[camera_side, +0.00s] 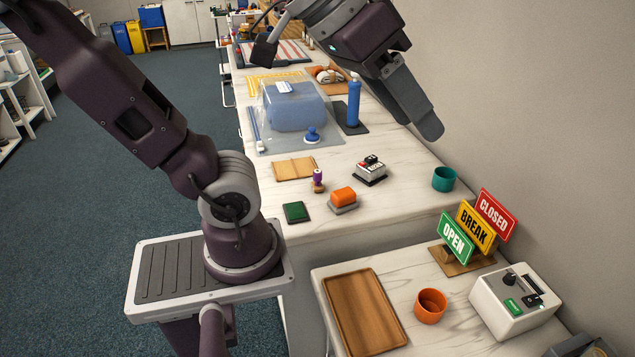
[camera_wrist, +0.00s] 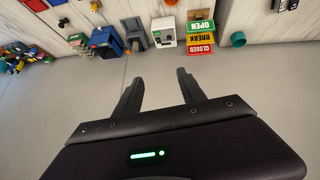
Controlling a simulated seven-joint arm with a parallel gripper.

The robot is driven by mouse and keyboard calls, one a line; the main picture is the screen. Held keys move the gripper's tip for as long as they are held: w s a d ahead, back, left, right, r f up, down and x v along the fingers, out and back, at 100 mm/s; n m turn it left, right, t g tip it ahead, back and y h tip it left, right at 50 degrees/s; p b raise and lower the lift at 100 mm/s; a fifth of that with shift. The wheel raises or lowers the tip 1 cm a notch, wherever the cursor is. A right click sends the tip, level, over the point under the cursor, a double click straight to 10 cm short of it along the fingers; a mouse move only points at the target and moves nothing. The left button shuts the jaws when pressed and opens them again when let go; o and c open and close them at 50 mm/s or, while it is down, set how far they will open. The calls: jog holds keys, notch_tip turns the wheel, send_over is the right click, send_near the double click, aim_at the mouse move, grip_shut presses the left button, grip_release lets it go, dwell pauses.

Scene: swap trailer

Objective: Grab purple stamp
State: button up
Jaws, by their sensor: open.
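The purple stamp (camera_side: 318,179) stands upright on the white marbled worktop in the side view, with a purple handle top and a wooden-brown lower part. It lies between the wooden board and the orange-topped block. I cannot make it out in the wrist view. My gripper (camera_side: 428,128) hangs high above the worktop near the wall, up and to the right of the stamp in the side view and well apart from it. In the wrist view my gripper (camera_wrist: 157,80) has its two fingers spread with nothing between them.
Near the stamp are a green pad (camera_side: 296,212), an orange-topped block (camera_side: 343,198), a wooden board (camera_side: 294,169) and a black-and-white stamper (camera_side: 370,173). A teal cup (camera_side: 444,179) and sign boards (camera_side: 475,226) stand by the wall. A blue bottle (camera_side: 353,100) stands farther back.

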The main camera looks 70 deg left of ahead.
jog(key=w+r+n+t, duration=0.25)
jog(key=w+r, duration=0.25)
jog(key=w, duration=0.5)
jog(key=w+a+r+n+t+y, duration=0.3)
jog(key=w+a+r+n+t, duration=0.15)
jog(key=w+a, duration=0.5)
jog(key=w+a+f+n+g+y, duration=0.1)
jog(key=a+f+n+g+y, duration=0.1)
jog(key=a+n+y, duration=0.35)
jog(key=w+a+f+n+g+y, duration=0.1)
jog(key=a+n+g+y, duration=0.1)
jog(key=a, duration=0.7)
jog(key=n+g+y, duration=0.4)
jog(key=n+g, duration=0.5)
jog(key=g, duration=0.8)
send_over(311, 185)
jog(key=w+d, duration=0.4)
jog(key=d, duration=0.1)
jog(key=shift+m, duration=0.25)
jog(key=f, duration=4)
jog(key=shift+s+a+f, duration=0.1)
jog(key=shift+s+f, duration=0.15)
jog(key=shift+f, duration=0.1)
jog(key=shift+h, duration=0.25)
jog(key=x, duration=0.6)
jog(key=shift+s+a, duration=0.1)
jog(key=shift+s, duration=0.25)
jog(key=shift+a+f, duration=0.1)
jog(key=shift+a, duration=0.1)
grip_shut()
